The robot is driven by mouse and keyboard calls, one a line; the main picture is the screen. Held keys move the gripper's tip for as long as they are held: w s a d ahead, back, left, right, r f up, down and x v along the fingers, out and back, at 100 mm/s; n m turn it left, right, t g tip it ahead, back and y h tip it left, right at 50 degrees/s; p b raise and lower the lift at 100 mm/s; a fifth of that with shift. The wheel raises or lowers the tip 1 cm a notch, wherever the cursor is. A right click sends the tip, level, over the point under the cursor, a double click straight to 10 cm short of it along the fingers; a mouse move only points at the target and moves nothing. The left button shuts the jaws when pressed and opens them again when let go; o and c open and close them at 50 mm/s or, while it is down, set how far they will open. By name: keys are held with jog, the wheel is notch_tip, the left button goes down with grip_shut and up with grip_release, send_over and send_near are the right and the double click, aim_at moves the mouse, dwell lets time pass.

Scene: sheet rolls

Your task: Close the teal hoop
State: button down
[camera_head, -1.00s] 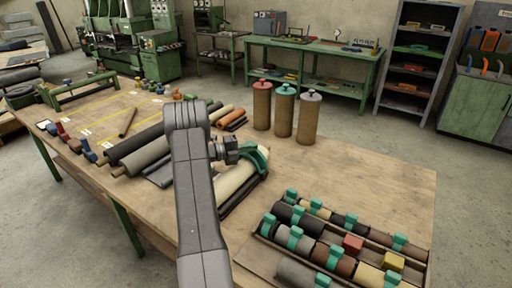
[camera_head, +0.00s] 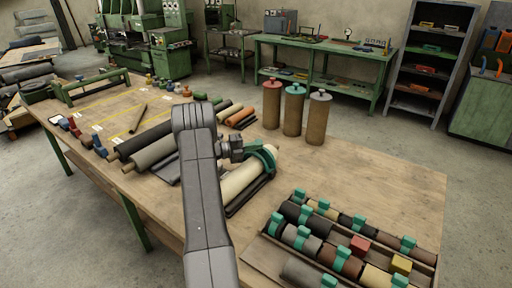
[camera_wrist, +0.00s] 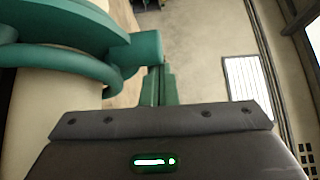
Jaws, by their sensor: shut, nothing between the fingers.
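The teal hoop (camera_head: 268,154) sits around the far end of a cream roll (camera_head: 238,182) lying on the table. I cannot tell whether the hoop is latched. My gripper (camera_wrist: 160,78) is shut and empty, its fingers close to the right of the knob; whether they touch it is unclear. In the head view my wrist stands just left of the hoop, and the fingertips are hidden.
Dark rolls (camera_head: 150,148) lie left of my arm. A tray (camera_head: 268,236) at front right holds several rolls with teal clips, plus red and yellow blocks. Three upright rolls (camera_head: 293,112) stand behind the hoop. The table's right side (camera_head: 370,180) is bare.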

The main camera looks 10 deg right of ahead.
jog(key=a+b, duration=0.2)
jog(key=a, duration=1.1)
jog(key=shift+s+a+r, duration=0.25)
jog(key=shift+a, duration=0.05)
jog(key=d, duration=0.4)
jog(key=d+p, duration=0.1)
jog(key=d, duration=0.4)
jog(key=d+p, duration=0.1)
jog(key=d, duration=0.4)
jog(key=shift+w+f, duration=0.25)
jog(key=shift+w, duration=0.05)
jog(key=shift+a, duration=0.1)
